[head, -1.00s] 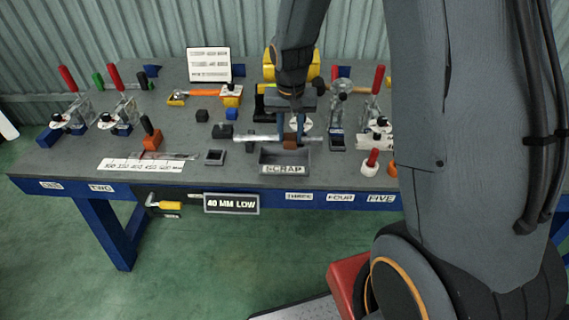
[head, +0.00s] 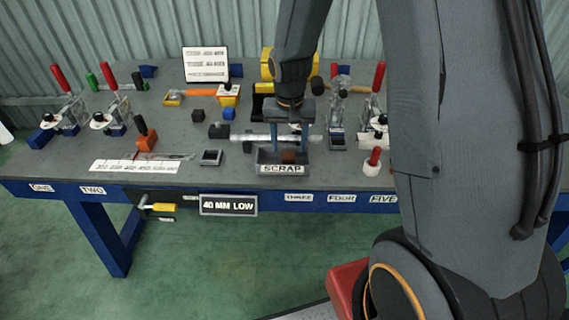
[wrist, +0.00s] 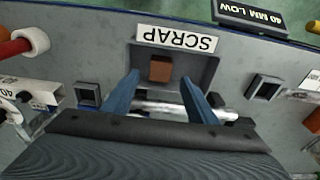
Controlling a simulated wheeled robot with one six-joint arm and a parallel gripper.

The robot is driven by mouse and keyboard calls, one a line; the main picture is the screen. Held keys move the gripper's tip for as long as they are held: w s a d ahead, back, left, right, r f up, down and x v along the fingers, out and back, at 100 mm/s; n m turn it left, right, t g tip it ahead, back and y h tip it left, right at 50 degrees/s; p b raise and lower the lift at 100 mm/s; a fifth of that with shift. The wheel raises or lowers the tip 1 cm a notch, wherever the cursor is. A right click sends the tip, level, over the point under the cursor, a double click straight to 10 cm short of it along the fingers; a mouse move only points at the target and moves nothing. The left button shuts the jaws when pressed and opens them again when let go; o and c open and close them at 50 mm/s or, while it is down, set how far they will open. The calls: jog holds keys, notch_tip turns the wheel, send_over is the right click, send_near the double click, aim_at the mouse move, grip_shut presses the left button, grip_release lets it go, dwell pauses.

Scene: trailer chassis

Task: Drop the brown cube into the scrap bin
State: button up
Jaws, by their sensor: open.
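The brown cube (head: 289,156) lies inside the grey scrap bin (head: 262,157), behind its SCRAP label. In the wrist view the cube (wrist: 160,69) shows in the bin (wrist: 207,65), close to the labelled wall. My gripper (head: 289,138) is above the bin with its blue fingers spread apart. In the wrist view the two fingers (wrist: 160,80) stand on either side of the cube with clear gaps, holding nothing.
A shiny metal bar (head: 250,138) lies just behind the bin. A small grey tray (head: 211,157) stands to its left. Toggle clamps (head: 115,112) stand at the left and right. A red-topped white post (head: 373,160) is at the right.

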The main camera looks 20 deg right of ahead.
jog(key=shift+r, duration=0.1)
notch_tip(320, 180, up, 8)
jog(key=b, duration=0.1)
jog(key=shift+s+a+f, duration=0.15)
jog(key=shift+s+f, duration=0.05)
jog(key=shift+s, duration=0.25)
jog(key=s+n, duration=0.3)
jog(key=s, duration=1.3)
jog(key=shift+f+n, duration=0.3)
jog(key=shift+f, duration=0.15)
jog(key=shift+d, duration=0.3)
dwell(0.5)
